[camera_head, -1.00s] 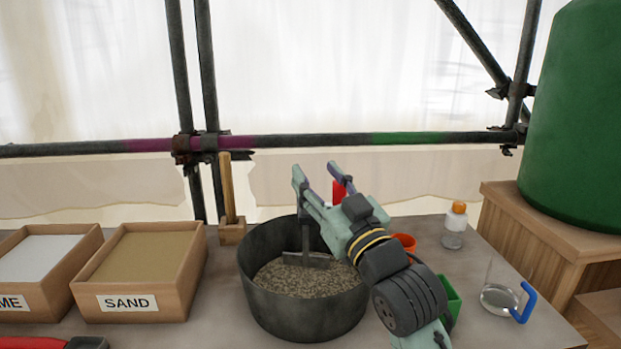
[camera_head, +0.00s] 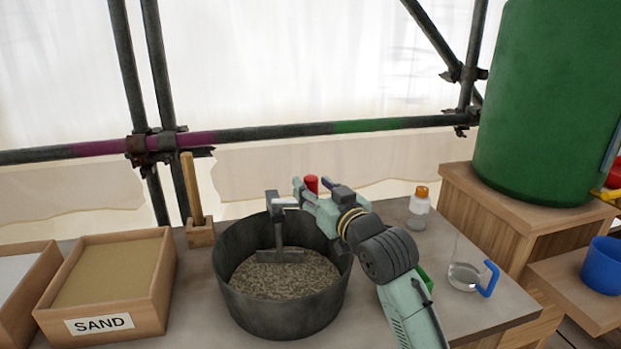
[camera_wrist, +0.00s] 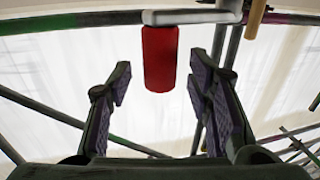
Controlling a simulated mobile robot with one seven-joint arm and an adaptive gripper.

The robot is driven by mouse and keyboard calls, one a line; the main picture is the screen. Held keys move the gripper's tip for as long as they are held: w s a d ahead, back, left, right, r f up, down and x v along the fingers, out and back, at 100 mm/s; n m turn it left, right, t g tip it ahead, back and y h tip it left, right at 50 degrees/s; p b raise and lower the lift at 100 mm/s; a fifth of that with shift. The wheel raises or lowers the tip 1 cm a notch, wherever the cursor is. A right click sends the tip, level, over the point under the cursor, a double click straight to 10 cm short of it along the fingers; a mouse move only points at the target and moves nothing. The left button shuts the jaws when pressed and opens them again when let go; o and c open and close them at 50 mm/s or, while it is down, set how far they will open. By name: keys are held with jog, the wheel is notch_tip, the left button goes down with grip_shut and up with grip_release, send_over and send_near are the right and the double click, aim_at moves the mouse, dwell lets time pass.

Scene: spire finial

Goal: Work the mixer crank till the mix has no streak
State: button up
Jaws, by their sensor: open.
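The mixer's dark round tub (camera_head: 232,290) holds a grey, grainy mix (camera_head: 285,278); I cannot make out streaks at this size. A grey paddle (camera_head: 280,255) on an upright shaft stands in the mix. The pale crank arm (camera_head: 284,203) is at the shaft's top, with a red grip (camera_head: 312,182) at its end. My gripper (camera_head: 312,187) is open over the tub's back right, at the red grip. In the wrist view, the red grip (camera_wrist: 160,58) shows between the fingers (camera_wrist: 162,88), with a gap on both sides. My gripper hides part of the crank.
A SAND box (camera_head: 152,312) stands left of the tub. A wooden-handled tool in a block (camera_head: 200,234) is behind it. An orange-capped bottle (camera_head: 418,205) and a clear jug with a blue handle (camera_head: 465,275) stand to the right. A scaffold bar (camera_head: 250,134) crosses behind.

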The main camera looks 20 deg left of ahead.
jog(key=shift+x, duration=1.15)
grip_shut()
